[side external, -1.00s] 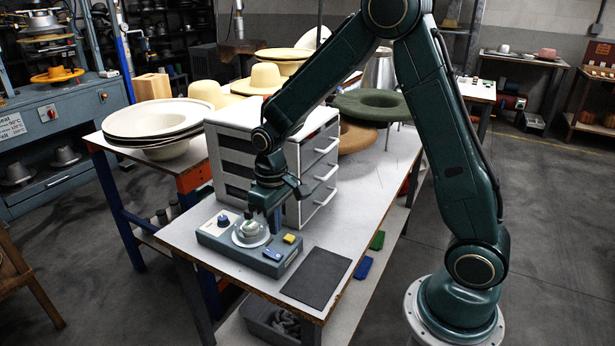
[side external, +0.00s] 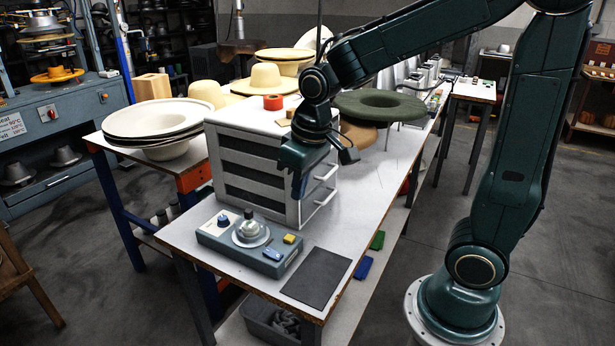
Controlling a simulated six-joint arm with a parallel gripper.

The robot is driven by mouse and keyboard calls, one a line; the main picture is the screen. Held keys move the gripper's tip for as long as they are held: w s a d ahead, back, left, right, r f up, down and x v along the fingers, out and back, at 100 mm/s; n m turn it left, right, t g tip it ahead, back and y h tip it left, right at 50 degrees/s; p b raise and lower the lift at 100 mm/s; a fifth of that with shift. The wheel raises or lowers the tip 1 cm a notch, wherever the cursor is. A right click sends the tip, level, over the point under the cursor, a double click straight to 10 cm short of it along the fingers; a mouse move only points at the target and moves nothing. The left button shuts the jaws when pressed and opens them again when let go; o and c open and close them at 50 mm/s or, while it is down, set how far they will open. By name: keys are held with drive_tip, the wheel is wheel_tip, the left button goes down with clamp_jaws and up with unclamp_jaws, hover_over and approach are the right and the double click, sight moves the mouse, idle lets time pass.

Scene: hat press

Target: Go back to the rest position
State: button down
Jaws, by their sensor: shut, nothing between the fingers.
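My gripper (side external: 298,190) is shut and empty. It points down in front of the drawer cabinet's right side, above the table and clear of the control box. The grey-blue control box (side external: 235,258) sits on the near end of the table. My gripper hides part of the cabinet's drawer fronts.
A dark mat (side external: 317,277) lies at the table's front right. A green hat (side external: 380,105) and pale hats (side external: 156,118) are behind. Room above the mat is free.

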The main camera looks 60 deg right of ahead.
drive_tip(key=s+r+t, duration=0.1)
drive_tip(key=s+r, duration=0.2)
drive_tip(key=s, duration=0.4)
drive_tip(key=s+a+r+t, duration=0.1)
drive_tip(key=s+r+t, duration=0.1)
drive_tip(key=s, duration=0.5)
drive_tip(key=shift+r, duration=0.85)
